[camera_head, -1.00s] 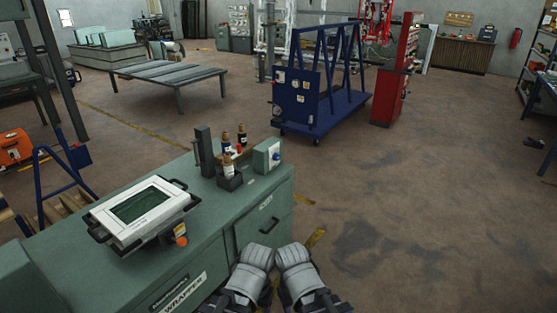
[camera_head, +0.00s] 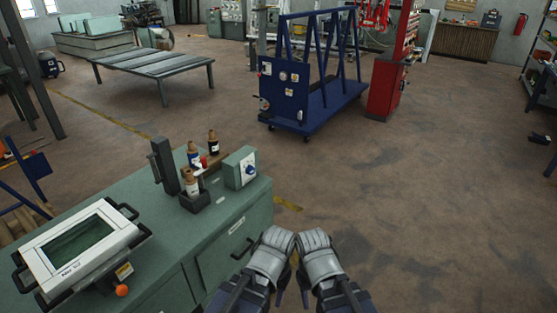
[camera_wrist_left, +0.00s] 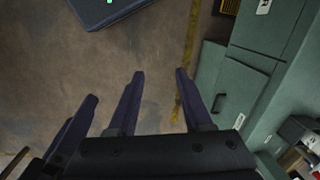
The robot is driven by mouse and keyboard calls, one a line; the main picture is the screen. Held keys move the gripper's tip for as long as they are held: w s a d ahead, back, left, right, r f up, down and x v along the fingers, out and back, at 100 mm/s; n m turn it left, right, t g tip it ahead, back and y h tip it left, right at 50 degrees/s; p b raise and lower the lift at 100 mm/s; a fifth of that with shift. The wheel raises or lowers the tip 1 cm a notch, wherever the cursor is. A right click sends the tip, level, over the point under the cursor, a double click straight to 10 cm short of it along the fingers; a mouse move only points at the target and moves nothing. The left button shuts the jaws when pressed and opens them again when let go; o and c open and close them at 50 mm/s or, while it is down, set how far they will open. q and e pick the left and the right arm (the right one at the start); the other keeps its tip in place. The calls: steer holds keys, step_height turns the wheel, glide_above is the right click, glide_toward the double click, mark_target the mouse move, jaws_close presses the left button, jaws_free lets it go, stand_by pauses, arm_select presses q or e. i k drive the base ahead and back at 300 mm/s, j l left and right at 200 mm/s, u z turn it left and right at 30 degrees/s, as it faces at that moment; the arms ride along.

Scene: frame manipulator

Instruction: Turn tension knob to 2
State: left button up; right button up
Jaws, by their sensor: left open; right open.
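A blue knob (camera_head: 250,170) sits on the front of a small green box (camera_head: 232,168) at the right end of the green cabinet's top, in the head view. Its pointer and marks are too small to read. My left gripper (camera_head: 279,297) and right gripper (camera_head: 305,296) hang side by side at the bottom of the head view, just right of the cabinet and apart from the knob. Both look empty. In the left wrist view, the left gripper (camera_wrist_left: 159,75) has a clear gap between its dark fingers over the floor.
The green cabinet (camera_head: 235,228) fills the lower left. On it are a screen panel (camera_head: 85,245) with an orange button (camera_head: 121,290), a dark post (camera_head: 165,165) and several bottles (camera_head: 193,155). A blue wheeled frame (camera_head: 287,95) stands beyond. Floor to the right is clear.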

mark_target(249, 169)
steer(key=i+l+z, duration=0.1)
steer(key=i, duration=0.3)
steer(key=i+l, duration=0.25)
steer(key=i, duration=0.15)
steer(key=i+l+z, duration=0.15)
steer(key=i, duration=0.25)
